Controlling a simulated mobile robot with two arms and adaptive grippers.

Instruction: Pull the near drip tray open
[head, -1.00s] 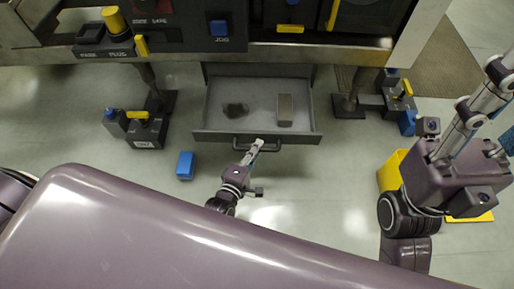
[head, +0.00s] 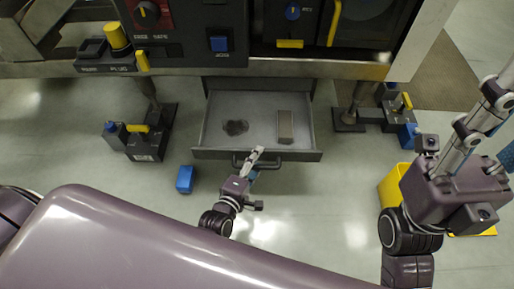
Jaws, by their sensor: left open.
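The near drip tray (head: 212,135) is a grey drawer under the machine, pulled out, with its inside showing. A dark stain and a flat tan block (head: 285,124) lie in it. Its dark bar handle (head: 270,161) is on the front face. My left gripper (head: 256,155) is at the handle's left part, with its fingers over the bar. Its jaws are open, and whether they touch the bar is hard to tell. My right arm is at the right, and its gripper fingers cannot be made out.
A blue block (head: 185,179) lies on the floor left of the gripper. A yellow bin (head: 392,186) is at the right. The floor in front of the tray is mostly clear.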

